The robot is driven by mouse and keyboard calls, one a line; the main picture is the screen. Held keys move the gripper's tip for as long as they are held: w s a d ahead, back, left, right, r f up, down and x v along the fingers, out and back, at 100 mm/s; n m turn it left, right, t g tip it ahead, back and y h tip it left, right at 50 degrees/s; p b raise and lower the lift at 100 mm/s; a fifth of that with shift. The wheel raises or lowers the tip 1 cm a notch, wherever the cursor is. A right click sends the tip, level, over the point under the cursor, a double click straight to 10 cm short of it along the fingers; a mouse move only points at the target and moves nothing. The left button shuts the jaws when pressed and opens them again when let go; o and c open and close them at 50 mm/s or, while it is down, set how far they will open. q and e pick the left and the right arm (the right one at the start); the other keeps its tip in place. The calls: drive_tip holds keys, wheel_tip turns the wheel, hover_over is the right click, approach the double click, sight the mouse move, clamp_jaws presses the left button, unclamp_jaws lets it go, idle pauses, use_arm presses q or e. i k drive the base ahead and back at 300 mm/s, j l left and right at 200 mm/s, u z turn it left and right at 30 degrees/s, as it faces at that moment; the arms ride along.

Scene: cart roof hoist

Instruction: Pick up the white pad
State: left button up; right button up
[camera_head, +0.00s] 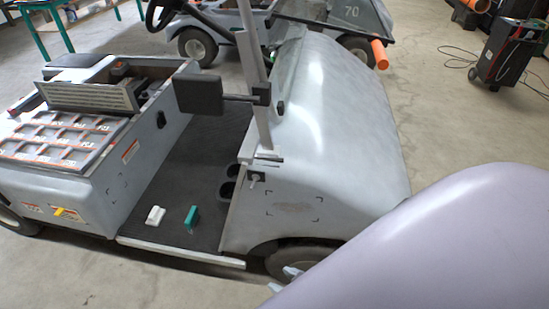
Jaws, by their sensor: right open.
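The white pad (155,215) is a small white piece on the dark floor of the golf cart, near the sill. My right arm comes in from the lower right and covers much of that corner. Only the fingertips of my right gripper (281,279) show past it, in front of the cart's front wheel. The gripper is open, apart from the pad and to its lower right. My left gripper is not in view.
A green block (191,217) stands just right of the pad. The cart's sill (180,252), grey front cowl (345,115) and mirror (200,95) surround the footwell. A black-and-red machine (507,52) stands at the back right. Concrete floor is clear at the lower left.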

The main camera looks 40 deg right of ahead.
sight(157, 214)
drive_tip(key=i+z, duration=0.1)
drive_tip(key=z, duration=0.25)
drive_tip(key=i+j+z, duration=0.1)
drive_tip(key=z, duration=0.25)
drive_tip(key=j+z, duration=0.15)
drive_tip(key=z, duration=0.2)
drive_tip(key=i+j+z, duration=0.2)
drive_tip(key=j, duration=0.15)
drive_tip(key=i+j+z, duration=0.2)
drive_tip(key=j, duration=0.15)
drive_tip(key=i+j, duration=0.1)
drive_tip(key=j, duration=0.35)
drive_tip(key=i+j+z, duration=0.1)
drive_tip(key=j, duration=0.35)
drive_tip(key=i+j, duration=0.1)
drive_tip(key=j, duration=0.35)
drive_tip(key=z, duration=0.05)
